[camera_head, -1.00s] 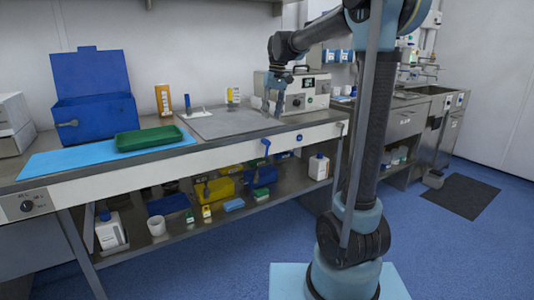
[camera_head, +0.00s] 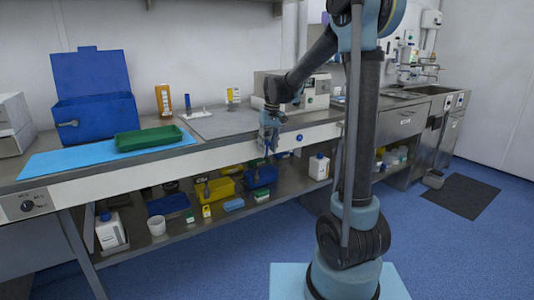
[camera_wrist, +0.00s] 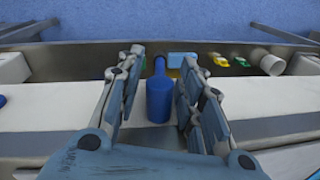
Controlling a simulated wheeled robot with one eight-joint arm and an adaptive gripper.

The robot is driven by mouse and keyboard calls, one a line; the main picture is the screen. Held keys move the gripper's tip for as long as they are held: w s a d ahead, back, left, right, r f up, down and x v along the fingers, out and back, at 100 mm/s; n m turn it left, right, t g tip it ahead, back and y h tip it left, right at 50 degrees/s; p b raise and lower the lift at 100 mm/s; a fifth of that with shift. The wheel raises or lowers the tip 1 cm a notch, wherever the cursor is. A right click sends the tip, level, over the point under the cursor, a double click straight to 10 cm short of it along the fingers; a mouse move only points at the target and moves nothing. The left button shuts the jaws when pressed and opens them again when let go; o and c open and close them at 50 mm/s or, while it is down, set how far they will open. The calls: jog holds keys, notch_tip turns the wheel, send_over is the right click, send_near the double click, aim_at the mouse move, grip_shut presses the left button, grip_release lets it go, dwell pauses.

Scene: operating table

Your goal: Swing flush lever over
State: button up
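The blue flush lever (camera_wrist: 159,95) shows in the wrist view, sticking out at the front edge of the worktop. It lies between the two fingers of my gripper (camera_wrist: 161,72), with a gap on each side. The fingers are spread open and do not visibly touch it. In the head view my gripper (camera_head: 268,142) points down at the white front panel of the worktop and largely hides the lever.
A blue round knob (camera_head: 299,138) is on the front panel right of my gripper. Below, the shelf holds a yellow bin (camera_head: 215,189), a blue bin (camera_head: 262,177) and bottles. A green tray (camera_head: 149,138) and blue box (camera_head: 95,117) stand on the worktop at left.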

jog(key=shift+a+f, duration=0.15)
jog(key=shift+f, duration=1.15)
grip_shut()
